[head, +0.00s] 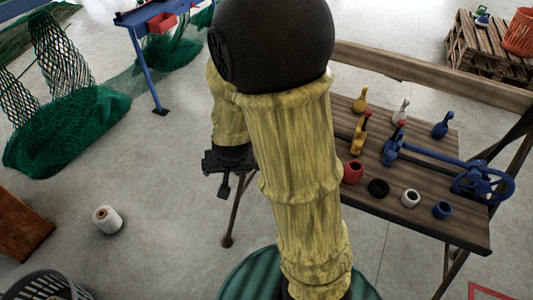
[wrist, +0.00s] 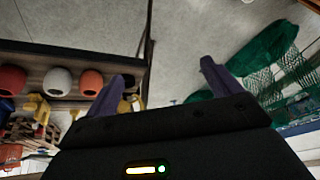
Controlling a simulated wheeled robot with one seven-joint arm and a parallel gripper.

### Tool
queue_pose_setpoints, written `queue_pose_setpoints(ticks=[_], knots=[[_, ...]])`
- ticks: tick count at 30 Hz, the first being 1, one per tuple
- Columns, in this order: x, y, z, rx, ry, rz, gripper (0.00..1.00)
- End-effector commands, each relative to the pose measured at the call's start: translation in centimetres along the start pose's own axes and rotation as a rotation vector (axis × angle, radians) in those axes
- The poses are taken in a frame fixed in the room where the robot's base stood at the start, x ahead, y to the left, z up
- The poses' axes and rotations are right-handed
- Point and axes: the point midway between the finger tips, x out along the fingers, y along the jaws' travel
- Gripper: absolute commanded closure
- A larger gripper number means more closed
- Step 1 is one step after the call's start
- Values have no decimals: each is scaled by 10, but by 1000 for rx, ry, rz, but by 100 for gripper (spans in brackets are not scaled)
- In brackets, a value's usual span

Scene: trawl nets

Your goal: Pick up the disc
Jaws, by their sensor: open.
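No thing stands out clearly as a disc. On the wooden workbench (head: 440,222) a row of small round pieces runs along the near side: a red one (head: 353,172), a black ring-like one (head: 378,188), a white one (head: 410,198) and a blue one (head: 442,210). The black one looks the flattest. My gripper (head: 224,188) is left of the bench, apart from it, above the floor. In the wrist view my gripper (wrist: 163,72) is open, with nothing between its fingers.
Yellow, white and blue handled tools and a blue clamp-like device (head: 478,180) stand farther back on the bench. A white spool (head: 106,219) is on the floor at left. Green nets (head: 70,130) lie at upper left. My arm hides part of the bench's left end. Floor left of the bench is mostly clear.

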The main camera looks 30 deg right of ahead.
Motion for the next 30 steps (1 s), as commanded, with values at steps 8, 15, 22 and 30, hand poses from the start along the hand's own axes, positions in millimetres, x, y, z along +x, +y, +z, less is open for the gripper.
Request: queue_pose_setpoints(ticks=[8,15,22,30], knots=[[144,15,-8,247,309,206,10],[201,47,-14,318,719,453,10],[197,56,-16,309,1009,578,10],[191,57,-17,311,1033,588,10]])
